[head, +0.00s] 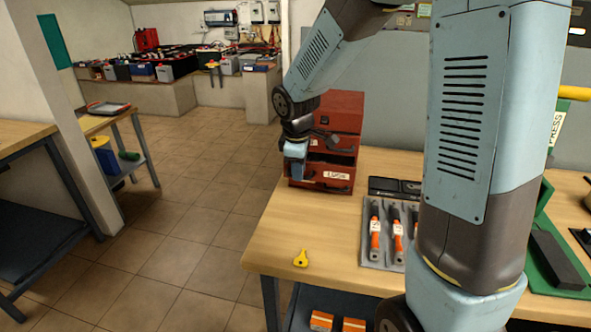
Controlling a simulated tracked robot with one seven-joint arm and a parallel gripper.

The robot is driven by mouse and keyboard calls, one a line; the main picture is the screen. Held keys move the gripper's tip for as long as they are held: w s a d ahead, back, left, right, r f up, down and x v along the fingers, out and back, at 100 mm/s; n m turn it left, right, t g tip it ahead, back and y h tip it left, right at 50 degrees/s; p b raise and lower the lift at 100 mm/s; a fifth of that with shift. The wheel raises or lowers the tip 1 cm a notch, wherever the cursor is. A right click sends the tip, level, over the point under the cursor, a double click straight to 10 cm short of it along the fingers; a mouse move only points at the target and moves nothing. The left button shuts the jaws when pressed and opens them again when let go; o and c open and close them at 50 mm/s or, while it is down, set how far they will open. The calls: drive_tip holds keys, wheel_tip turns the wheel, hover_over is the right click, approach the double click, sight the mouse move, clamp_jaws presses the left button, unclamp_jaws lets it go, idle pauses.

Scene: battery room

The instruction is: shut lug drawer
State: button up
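A small red drawer cabinet (345,112) stands at the back left of the wooden workbench. Its bottom drawer (318,176) has a white label that seems to read LUGS. A dark gap shows above this drawer's front, and the front sits forward of the cabinet, so it looks partly open. My gripper (297,172) points down at the drawer's left side, overlapping its left end in the head view. I cannot tell whether it touches the drawer. The fingers are small and partly hidden, so their opening is unclear.
A grey tray (378,258) with orange-handled tools lies on the workbench (330,265), near a yellow tag (300,258). A black case (395,187) lies behind the tray. A green stand (545,235) is at right. Batteries line the far wall. Tiled floor left of the bench is clear.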

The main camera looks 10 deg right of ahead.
drive_tip(key=shift+f, duration=0.15)
clamp_jaws()
drive_tip(key=shift+w, duration=0.1)
idle(1.4)
